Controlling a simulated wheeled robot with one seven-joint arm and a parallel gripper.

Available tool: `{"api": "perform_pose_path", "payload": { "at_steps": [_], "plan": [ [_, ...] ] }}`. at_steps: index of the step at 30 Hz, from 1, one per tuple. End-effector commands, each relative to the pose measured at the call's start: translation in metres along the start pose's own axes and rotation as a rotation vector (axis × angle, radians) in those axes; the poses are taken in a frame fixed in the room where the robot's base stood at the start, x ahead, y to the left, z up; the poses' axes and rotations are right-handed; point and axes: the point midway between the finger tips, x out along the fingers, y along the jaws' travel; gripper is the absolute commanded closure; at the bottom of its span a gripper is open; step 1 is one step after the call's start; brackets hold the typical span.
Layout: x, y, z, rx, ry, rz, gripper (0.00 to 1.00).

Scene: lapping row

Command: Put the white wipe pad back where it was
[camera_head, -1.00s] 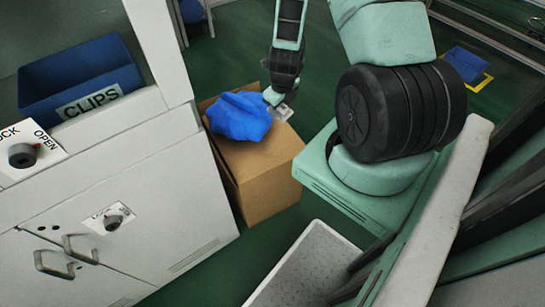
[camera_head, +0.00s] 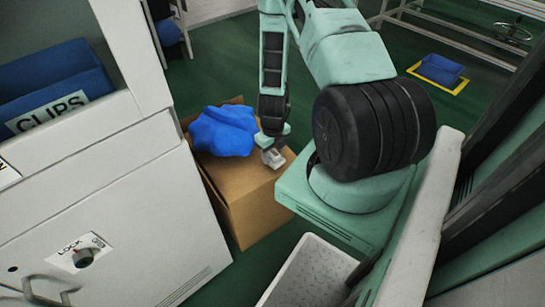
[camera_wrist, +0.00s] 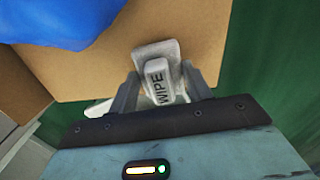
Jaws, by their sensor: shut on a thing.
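The white wipe pad (camera_wrist: 157,84), marked "WIPE", is between the two fingers of my gripper (camera_wrist: 160,92) in the wrist view. My gripper is shut on it. In the head view my gripper (camera_head: 272,154) points down over the near right part of the top of a cardboard box (camera_head: 262,188), with the pale pad (camera_head: 273,158) at its tip. I cannot tell whether the pad touches the box top.
A blue cloth heap (camera_head: 224,130) lies on the box, left of my gripper. A white cabinet (camera_head: 110,215) with a lock knob and a blue CLIPS bin (camera_head: 60,82) stands at the left. A blue tray (camera_head: 440,69) sits on a yellow-marked floor patch at the far right.

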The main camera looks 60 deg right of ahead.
Motion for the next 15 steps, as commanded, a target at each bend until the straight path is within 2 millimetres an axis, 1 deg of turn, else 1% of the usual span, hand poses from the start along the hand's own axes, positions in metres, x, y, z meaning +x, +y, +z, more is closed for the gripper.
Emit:
{"api": "perform_pose_path", "payload": {
  "at_steps": [1,3,4,5,9,10,12,15],
  "plan": [
    [0.0104,0.0003,-0.0005,-0.001,0.002,0.001,0.69],
    [0.0168,0.0003,-0.0004,0.000,0.001,0.001,0.69],
    [0.0178,0.0003,-0.0004,0.000,0.001,0.001,0.69],
    [0.0180,0.0003,-0.0003,0.000,0.001,0.001,0.72],
    [0.0176,0.0003,-0.0003,0.000,0.001,0.001,0.72],
    [0.0177,0.0003,-0.0004,0.000,0.001,0.001,0.45],
    [0.0177,0.0003,-0.0004,-0.001,0.001,0.001,0.29],
    [0.0174,0.0002,-0.0002,-0.001,0.000,0.000,0.29]
  ]
}}
